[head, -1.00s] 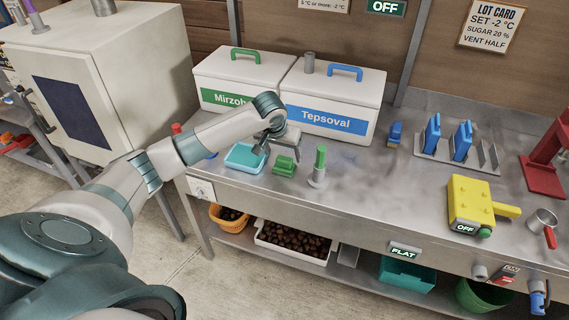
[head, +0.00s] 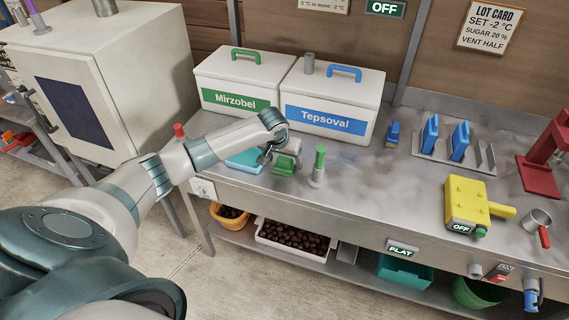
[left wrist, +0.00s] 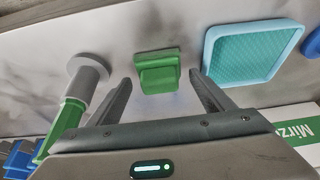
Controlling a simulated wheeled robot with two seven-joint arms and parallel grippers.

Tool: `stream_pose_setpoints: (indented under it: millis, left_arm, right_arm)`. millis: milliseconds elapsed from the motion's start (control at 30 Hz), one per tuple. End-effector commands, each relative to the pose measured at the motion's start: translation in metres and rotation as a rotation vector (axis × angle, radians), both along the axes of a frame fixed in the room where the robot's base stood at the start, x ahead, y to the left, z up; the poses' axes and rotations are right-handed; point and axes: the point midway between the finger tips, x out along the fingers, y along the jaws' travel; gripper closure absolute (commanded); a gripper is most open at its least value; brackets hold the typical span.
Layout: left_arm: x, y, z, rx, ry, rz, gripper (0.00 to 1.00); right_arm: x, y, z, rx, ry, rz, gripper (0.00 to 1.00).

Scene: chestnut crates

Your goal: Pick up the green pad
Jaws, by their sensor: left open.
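The green pad (head: 284,166) is a small green block with a raised grip, lying on the steel counter. In the left wrist view the green pad (left wrist: 159,75) shows beyond and between my fingertips, not touched by them as far as I can tell. My left gripper (head: 267,156) is open and empty, close to the pad on its far left side in the head view. My right gripper is in neither view.
A turquoise tray (left wrist: 254,52) lies beside the pad. A green-handled tool (head: 318,168) on a grey round base stands on the other side. Two white lidded boxes, Mirzobel (head: 221,70) and Tepsoval (head: 345,88), stand behind.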

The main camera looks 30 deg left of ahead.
Motion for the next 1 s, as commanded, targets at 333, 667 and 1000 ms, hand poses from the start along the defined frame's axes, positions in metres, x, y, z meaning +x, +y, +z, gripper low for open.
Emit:
stream_pose_setpoints:
  millis: [333, 667, 1000]
  left_arm:
    - [0.0024, 0.0004, -0.0056, 0.0, -0.002, 0.0, 0.26]
    - [0.0024, 0.0005, -0.0052, 0.0, -0.002, 0.0, 0.45]
    - [0.0025, 0.0006, -0.005, 0.0, -0.002, 0.0, 0.64]
  right_arm:
    - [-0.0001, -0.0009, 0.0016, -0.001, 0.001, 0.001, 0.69]
    - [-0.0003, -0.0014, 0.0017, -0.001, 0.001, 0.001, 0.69]
    - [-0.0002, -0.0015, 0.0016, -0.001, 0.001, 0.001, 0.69]
